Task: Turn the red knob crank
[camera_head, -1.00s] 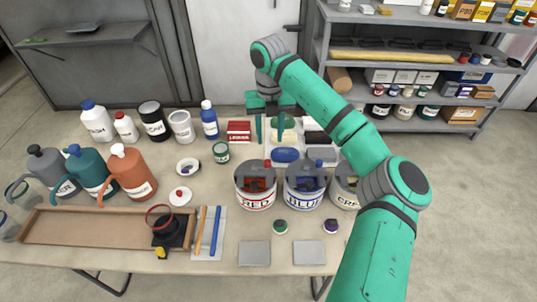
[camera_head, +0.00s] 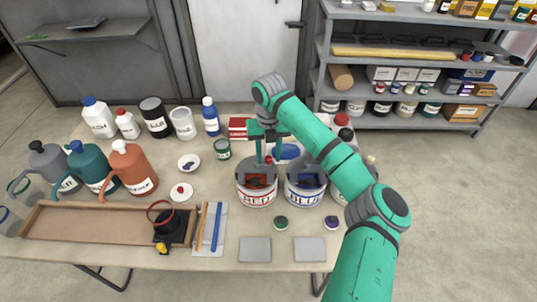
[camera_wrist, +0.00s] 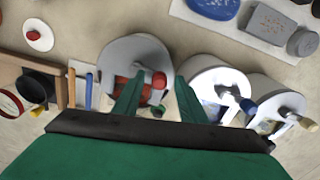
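The red knob (camera_wrist: 159,80) sits on a crank arm on the grey lid of the can marked RED (camera_head: 256,196). The can also shows in the wrist view (camera_wrist: 125,50). My gripper (camera_head: 268,158) points down over the back of this lid. It is open, with its two green fingers apart and nothing held. In the wrist view the knob appears between the fingertips; I cannot tell whether either finger touches it. My gripper hides part of the crank in the head view.
The BLUE can (camera_head: 304,198) stands close on the right, with a blue knob (camera_wrist: 248,106). Jugs and bottles stand at the left. A wooden tray (camera_head: 100,241) lies front left.

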